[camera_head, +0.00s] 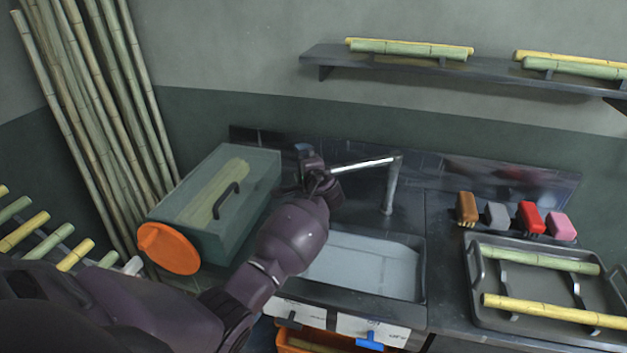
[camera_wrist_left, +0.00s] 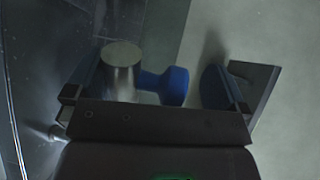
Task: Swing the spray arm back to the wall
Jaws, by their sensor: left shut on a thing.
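The spray arm (camera_head: 362,164) is a bright metal tube. It runs left from the top of an upright post (camera_head: 389,192) behind the sink, roughly along the backsplash. My left gripper (camera_head: 308,168) is at the tube's left end and shut on it, hiding that end in the head view. In the left wrist view, a metal cylinder (camera_wrist_left: 121,72) with a blue knob (camera_wrist_left: 174,86) sits between the fingers of my left gripper (camera_wrist_left: 152,88). Whether both pads touch it is hard to see. My right gripper is not in view.
A green box (camera_head: 190,205) with a black handle and orange round end stands left of my arm. The sink (camera_head: 421,285) lies below the tube. A tray (camera_head: 476,310) with cane and several coloured blocks (camera_head: 497,215) are right. The wall shelf (camera_head: 400,65) is above.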

